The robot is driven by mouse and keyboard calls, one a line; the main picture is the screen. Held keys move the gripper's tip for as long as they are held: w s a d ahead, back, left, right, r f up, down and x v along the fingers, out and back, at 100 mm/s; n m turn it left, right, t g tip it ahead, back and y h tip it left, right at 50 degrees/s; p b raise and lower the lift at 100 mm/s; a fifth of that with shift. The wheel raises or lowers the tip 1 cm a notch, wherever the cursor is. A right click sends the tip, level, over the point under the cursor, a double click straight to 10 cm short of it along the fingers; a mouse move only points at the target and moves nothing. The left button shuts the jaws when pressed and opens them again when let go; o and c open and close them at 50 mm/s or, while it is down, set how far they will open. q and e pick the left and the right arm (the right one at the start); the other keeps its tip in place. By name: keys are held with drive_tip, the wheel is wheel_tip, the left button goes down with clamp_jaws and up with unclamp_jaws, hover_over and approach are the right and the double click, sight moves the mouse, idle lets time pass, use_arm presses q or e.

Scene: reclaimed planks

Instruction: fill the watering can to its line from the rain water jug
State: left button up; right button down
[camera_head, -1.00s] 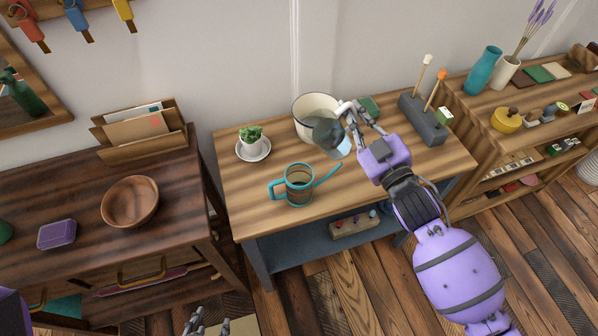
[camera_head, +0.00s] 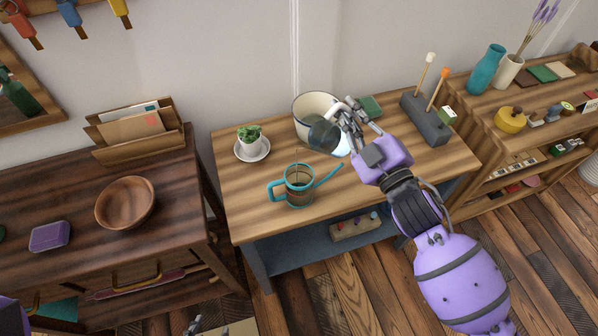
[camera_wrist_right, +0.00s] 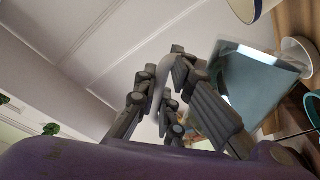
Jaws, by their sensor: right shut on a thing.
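The watering can (camera_head: 299,187) has a teal rim, handle and spout and a see-through body. It stands upright on the middle table, spout to the right, and its lower part looks brownish; I cannot read the line. My right gripper (camera_head: 347,116) is shut on the handle of the clear rain water jug (camera_head: 324,134), also seen in the right wrist view (camera_wrist_right: 250,85). The jug is tilted left, above and right of the can. A faint thin line shows over the can's mouth, perhaps a stream. My left gripper (camera_head: 195,325) barely shows at the bottom edge; its jaws are unclear.
A cream pot (camera_head: 311,105) stands behind the jug. A small plant on a saucer (camera_head: 252,148) is left of the can. A dark block with upright sticks (camera_head: 424,119) stands at the right. The table's front left is clear.

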drive_tip(key=shift+a+r+n, duration=0.1)
drive_tip(key=shift+r+n, duration=0.2)
drive_tip(key=shift+r, duration=0.15)
idle(0.6)
drive_tip(key=shift+s+a+r+n, duration=0.1)
drive_tip(key=shift+s+a+n, duration=0.15)
drive_tip(key=shift+n, duration=0.75)
idle(2.9)
drive_tip(key=shift+s+a+f+n+y, duration=0.1)
drive_tip(key=shift+a+f+n+y, duration=0.1)
drive_tip(key=shift+f+n+y, duration=0.3)
idle(2.6)
